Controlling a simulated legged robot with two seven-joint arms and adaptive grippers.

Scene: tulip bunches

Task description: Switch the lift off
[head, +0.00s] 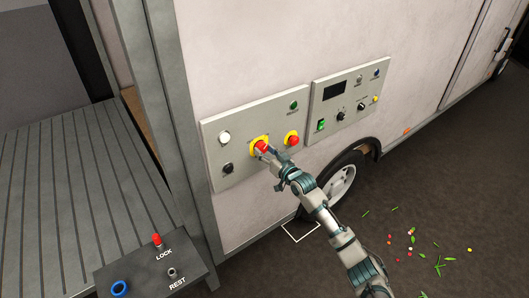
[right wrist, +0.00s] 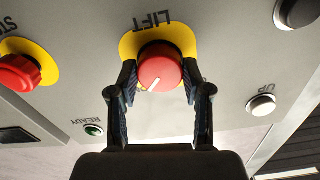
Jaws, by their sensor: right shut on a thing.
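The lift switch is a red round knob (head: 261,146) on a yellow plate, on the left grey panel (head: 232,175) of the white vehicle side. In the right wrist view the red knob (right wrist: 160,68) carries a white pointer line, and its yellow plate (right wrist: 130,45) sits under the upside-down word LIFT. My right gripper (head: 268,152) is at the knob; in the right wrist view its two fingers (right wrist: 162,88) are on either side of it, shut on it. Lettering on the plate is partly hidden by the knob and fingers. My left gripper is not in view.
A second red button (head: 293,139) on yellow sits close right of the knob. A white button (head: 225,138), a black knob (head: 228,168) and a green READY light (right wrist: 93,130) share the panel. Another panel (head: 348,100) is to the right. A LOCK/REST box (head: 140,278) stands lower left.

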